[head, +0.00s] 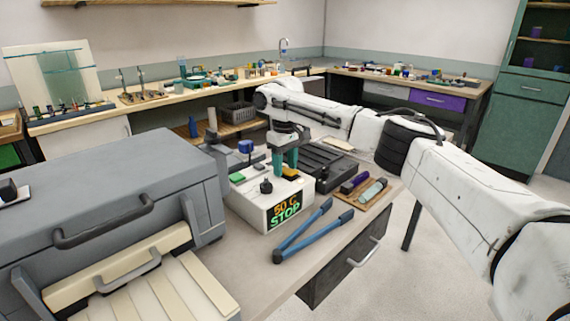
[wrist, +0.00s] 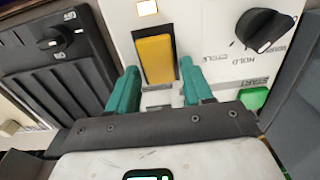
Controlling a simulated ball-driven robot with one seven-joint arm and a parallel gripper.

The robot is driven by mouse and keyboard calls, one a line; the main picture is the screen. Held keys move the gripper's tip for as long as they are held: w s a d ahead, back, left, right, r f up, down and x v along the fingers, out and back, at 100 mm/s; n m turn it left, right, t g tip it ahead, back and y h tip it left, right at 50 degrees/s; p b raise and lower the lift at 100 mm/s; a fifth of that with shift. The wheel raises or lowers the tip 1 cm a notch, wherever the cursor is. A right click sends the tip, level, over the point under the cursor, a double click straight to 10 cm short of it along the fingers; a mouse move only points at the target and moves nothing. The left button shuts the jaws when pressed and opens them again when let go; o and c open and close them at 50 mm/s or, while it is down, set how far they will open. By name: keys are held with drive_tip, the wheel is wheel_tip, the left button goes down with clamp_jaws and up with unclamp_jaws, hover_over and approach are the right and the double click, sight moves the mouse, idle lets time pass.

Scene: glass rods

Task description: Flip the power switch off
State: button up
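The yellow rocker switch (wrist: 156,60) is on the top face of a white control box (wrist: 205,50) in the wrist view. My gripper (wrist: 157,74) has its two teal fingers apart, one on each side of the switch's near end, with nothing held. I cannot tell whether the fingers touch the box or the switch. In the head view my gripper (head: 285,164) points down over the back of the white control box (head: 252,214), whose display reads "50 C STOP".
A black knob (wrist: 265,29) and green START button (wrist: 253,98) sit right of the switch. A black unit with a dial (wrist: 55,38) stands left. In the head view, blue-handled tool (head: 300,240), grey case (head: 110,190) and rod tray (head: 365,193) surround the box.

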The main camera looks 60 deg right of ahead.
drive_tip(key=c, duration=0.8)
drive_tip(key=shift+w+a+r+p, duration=0.2)
drive_tip(key=shift+a+r+p, duration=0.1)
drive_tip(key=shift+p, duration=0.9)
drive_tip(key=shift+w+t+p, duration=0.15)
drive_tip(key=shift+t+p, duration=0.25)
drive_tip(key=shift+p, duration=0.65)
drive_tip(key=shift+r+p, duration=0.1)
drive_tip(key=shift+p, duration=0.45)
drive_tip(key=p, duration=0.2)
drive_tip(key=t+p, duration=0.1)
drive_tip(key=p, duration=0.1)
drive_tip(key=shift+s+p, duration=0.25)
drive_tip(key=shift+p, duration=0.15)
drive_tip(key=shift+s+f+t+h+p, duration=0.35)
drive_tip(key=shift+t+p, duration=0.35)
drive_tip(key=shift+t, duration=0.3)
drive_tip(key=shift+s, duration=0.1)
drive_tip(key=o, duration=1.1)
drive_tip(key=shift+s, duration=0.1)
drive_tip(key=shift+c, duration=0.2)
drive_tip(key=shift+d, duration=0.1)
